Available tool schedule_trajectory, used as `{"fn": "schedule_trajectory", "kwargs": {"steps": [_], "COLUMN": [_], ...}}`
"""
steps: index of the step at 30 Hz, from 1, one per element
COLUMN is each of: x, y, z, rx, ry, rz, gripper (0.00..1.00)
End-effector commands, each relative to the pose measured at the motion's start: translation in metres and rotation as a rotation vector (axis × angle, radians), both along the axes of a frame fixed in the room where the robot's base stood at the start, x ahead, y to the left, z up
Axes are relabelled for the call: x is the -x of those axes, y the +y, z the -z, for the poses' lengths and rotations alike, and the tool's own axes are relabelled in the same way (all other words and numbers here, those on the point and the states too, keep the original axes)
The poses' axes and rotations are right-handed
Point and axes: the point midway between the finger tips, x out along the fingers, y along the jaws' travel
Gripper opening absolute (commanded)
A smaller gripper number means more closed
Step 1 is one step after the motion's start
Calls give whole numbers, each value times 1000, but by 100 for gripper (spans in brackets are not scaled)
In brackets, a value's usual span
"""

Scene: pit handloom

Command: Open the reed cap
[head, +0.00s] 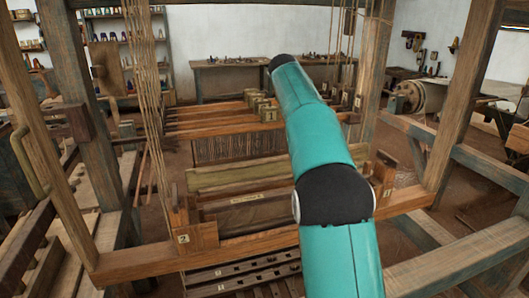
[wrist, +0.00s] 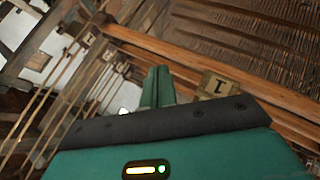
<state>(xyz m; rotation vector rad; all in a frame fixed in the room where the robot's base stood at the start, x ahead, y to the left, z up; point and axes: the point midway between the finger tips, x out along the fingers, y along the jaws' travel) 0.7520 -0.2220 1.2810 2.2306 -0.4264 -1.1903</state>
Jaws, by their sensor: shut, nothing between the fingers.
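The reed cap is not marked by name, and I cannot tell for sure which loom bar it is. In the head view, long wooden bars (head: 215,128) cross the loom, with small blocks marked "1" (head: 270,115) on them. Below hang the warp threads (head: 238,148) and a pale horizontal bar (head: 245,175). My gripper is hidden in the head view beyond my teal arm. In the wrist view my gripper (wrist: 157,84) is shut and empty, its green fingers together. It appears beside a block marked "1" (wrist: 217,86) and in front of a wooden bar (wrist: 185,64); contact cannot be told.
A front beam (head: 255,242) carries a block marked "2" (head: 183,238) at left and one marked "3" (head: 387,193) at right. Thick posts (head: 80,100) and hanging cords (head: 145,85) flank the loom. A workbench (head: 235,65) stands at the back wall.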

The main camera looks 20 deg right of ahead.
Motion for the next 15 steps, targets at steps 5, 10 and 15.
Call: {"fn": "schedule_trajectory", "kwargs": {"steps": [5,10,15], "x": [10,21,20], "y": [80,124,130], "z": [42,51,60], "rx": [-443,-643,-669], "ry": [122,212,228], "rz": [63,68,68], "gripper": [0,0,0]}}
